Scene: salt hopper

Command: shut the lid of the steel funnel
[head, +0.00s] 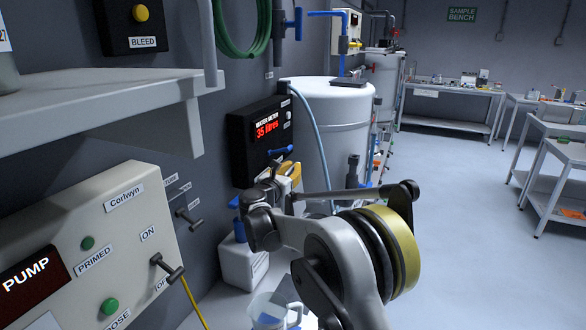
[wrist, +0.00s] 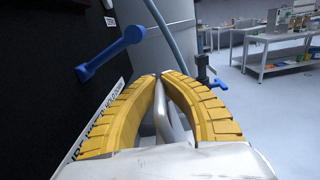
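I cannot make out the steel funnel or its lid in either view. My gripper (wrist: 157,76) has yellow ribbed fingers whose tips come together in the wrist view. A pale grey shape shows in the gap between the fingers, and I cannot tell that they grip it. In the head view my gripper (head: 292,170) is partly hidden behind my arm, in front of the white tank (head: 320,120) and just right of the water meter (head: 262,135).
A blue lever (wrist: 110,55) stands out from the dark wall panel close to the left finger. A pump panel (head: 90,245) is at the left, below a grey shelf (head: 90,100). Open floor (head: 460,200) lies to the right.

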